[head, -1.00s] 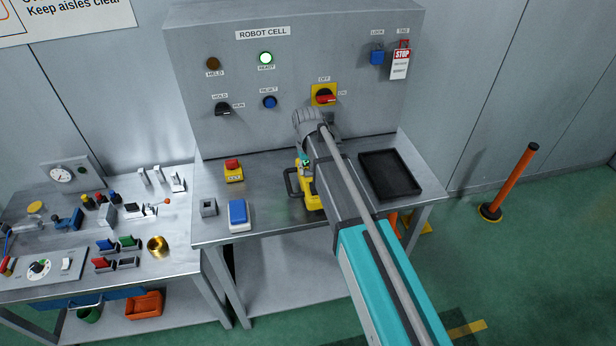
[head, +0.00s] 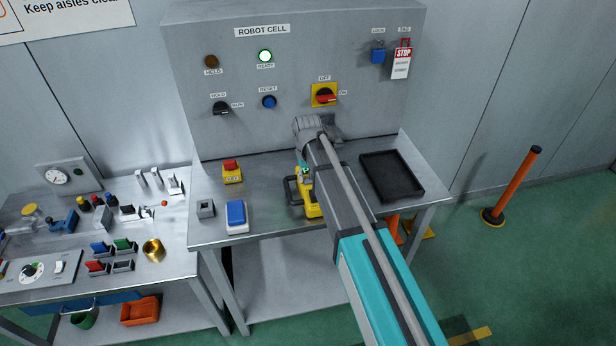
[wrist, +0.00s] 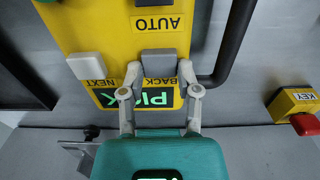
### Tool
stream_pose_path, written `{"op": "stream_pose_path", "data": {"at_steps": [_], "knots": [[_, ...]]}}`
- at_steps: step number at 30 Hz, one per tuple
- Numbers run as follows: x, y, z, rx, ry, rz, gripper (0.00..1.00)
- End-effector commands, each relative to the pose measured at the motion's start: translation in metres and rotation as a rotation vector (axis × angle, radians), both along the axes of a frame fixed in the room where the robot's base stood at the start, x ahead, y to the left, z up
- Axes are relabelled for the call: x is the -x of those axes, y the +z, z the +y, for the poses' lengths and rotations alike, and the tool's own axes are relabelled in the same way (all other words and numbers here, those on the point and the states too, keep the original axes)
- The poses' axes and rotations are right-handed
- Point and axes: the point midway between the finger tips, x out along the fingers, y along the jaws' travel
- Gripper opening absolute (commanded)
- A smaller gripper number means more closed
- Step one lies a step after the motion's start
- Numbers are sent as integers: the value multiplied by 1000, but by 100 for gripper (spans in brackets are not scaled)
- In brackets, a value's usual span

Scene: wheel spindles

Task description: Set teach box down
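The teach box (head: 310,209) is yellow with a black side handle, in front of the cabinet over the middle of the right bench. In the wrist view its yellow face (wrist: 110,32) shows grey blocks labelled AUTO, NEXT and BACK, and a green-lettered screen. My gripper (wrist: 160,72) has its two grey fingers on either side of the grey BACK block and appears shut on the teach box there. The arm hides part of the box in the head view. I cannot tell whether its underside touches the bench (head: 265,218).
A black tray (head: 420,196) lies right of the arm. A yellow KEY box with a red top (head: 232,173), a blue-and-white block (head: 236,217) and a small grey block (head: 206,209) stand to the left. The cabinet (head: 200,135) rises close behind. An orange post (head: 513,188) stands at right.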

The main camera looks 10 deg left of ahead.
Motion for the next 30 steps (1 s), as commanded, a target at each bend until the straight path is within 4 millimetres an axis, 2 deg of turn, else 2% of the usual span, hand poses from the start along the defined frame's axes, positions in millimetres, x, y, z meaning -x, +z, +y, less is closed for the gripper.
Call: {"op": "stream_pose_path", "data": {"at_steps": [1, 5, 20, 30], "knots": [[0, 0, 0, 0, 0, 0, 53], [0, 0, 0, 0, 0, 0, 76], [0, 2, 0, 0, 0, 0, 76], [0, 21, 0, 0, 0, 0, 76]]}}
